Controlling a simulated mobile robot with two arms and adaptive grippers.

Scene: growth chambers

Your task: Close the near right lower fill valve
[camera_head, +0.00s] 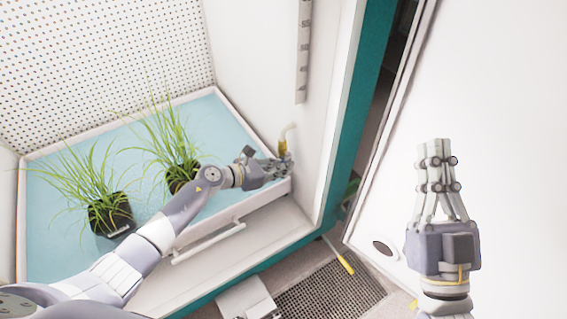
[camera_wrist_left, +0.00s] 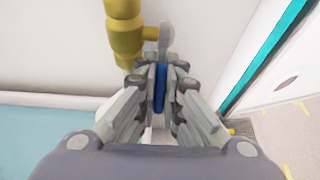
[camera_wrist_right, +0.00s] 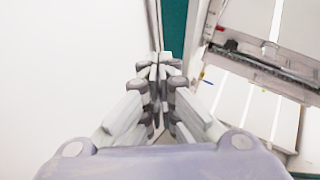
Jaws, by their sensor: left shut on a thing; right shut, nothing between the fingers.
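The fill valve has a brass body (camera_wrist_left: 125,38) on the chamber's white wall and a blue handle (camera_wrist_left: 159,88). My left gripper (camera_wrist_left: 158,75) is shut on the blue handle, just below and to the right of the brass body in the left wrist view. In the head view this gripper (camera_head: 283,166) is at the right corner of the tray, and the brass pipe (camera_head: 284,142) shows just above it; the fingers hide the handle there. My right gripper (camera_head: 436,150) is shut and empty, raised in front of a white door; its closed fingers also show in the right wrist view (camera_wrist_right: 157,68).
Two potted grass plants (camera_head: 108,214) (camera_head: 180,174) stand in the blue-floored tray (camera_head: 75,265), close to my left arm. A white rail handle (camera_head: 208,243) is on the front. The teal door frame (camera_head: 350,110) and white door (camera_head: 510,100) are to the right. A floor grate (camera_head: 325,295) lies below.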

